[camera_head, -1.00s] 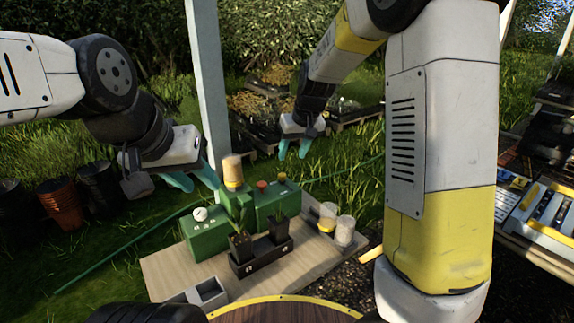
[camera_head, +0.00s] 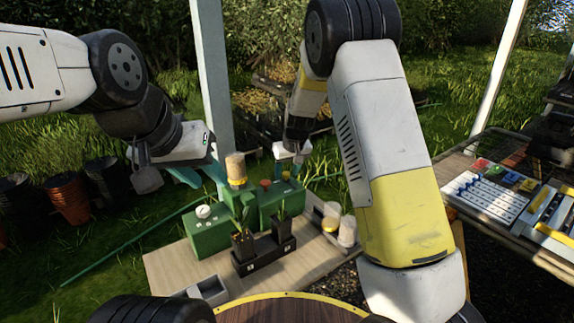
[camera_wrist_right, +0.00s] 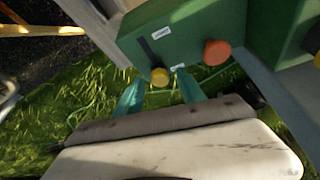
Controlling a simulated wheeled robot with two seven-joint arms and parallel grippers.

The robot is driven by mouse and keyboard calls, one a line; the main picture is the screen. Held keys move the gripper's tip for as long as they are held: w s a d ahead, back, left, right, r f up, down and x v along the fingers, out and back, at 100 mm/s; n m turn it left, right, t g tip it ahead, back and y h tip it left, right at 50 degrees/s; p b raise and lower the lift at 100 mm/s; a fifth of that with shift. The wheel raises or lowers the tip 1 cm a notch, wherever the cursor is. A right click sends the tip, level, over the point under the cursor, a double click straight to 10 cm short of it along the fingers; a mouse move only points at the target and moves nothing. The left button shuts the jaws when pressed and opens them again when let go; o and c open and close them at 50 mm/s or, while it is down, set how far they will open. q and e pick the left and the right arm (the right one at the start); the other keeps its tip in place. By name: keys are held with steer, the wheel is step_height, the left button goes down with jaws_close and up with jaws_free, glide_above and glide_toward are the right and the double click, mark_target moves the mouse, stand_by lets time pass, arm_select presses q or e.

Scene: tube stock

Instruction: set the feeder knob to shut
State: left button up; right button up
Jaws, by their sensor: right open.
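The green feeder housing (camera_head: 262,207) stands on a wooden board, with an orange-red knob (camera_head: 265,184) and a yellow knob (camera_head: 285,176) on top. The right wrist view shows the yellow knob (camera_wrist_right: 160,76) with a dark bar running from it, the orange-red knob (camera_wrist_right: 216,52), and two white labels too small to read. My right gripper (camera_wrist_right: 160,92) is open, its teal fingertips on either side of the yellow knob; contact cannot be told. In the head view my right gripper (camera_head: 288,168) is at the housing's far side. My left gripper (camera_head: 202,178) is open and empty, left of the tan-topped cylinder.
A tan cylinder with a yellow band (camera_head: 236,168) rises from the housing. A green box with a white dial (camera_head: 203,212) stands at left. A black holder with potted seedlings (camera_head: 264,255) is in front. Pale cups (camera_head: 347,231) stand at right.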

steer(key=shift+c, duration=0.5)
jaws_close()
stand_by(1.0)
